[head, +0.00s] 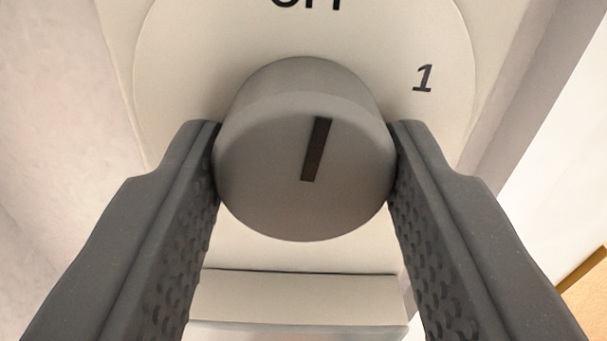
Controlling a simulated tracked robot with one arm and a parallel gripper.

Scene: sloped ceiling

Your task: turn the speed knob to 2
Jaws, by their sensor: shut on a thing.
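The speed knob (270,185) is a round grey knob in the middle of the head view. A dark pointer line on its face tilts slightly right of straight up, between the OFF mark and the 1. It sits on a round cream dial plate (180,65). The OFF label (306,4) is cut by the top edge, and the 1 label (423,78) is at upper right. No 2 is visible. My gripper (306,155) is shut on the knob, one dark finger on each side.
A pale ledge (295,297) is below the knob, in view between my fingers. Pale wall (45,110) is at left. A brown-orange surface (590,290) shows at the lower right edge.

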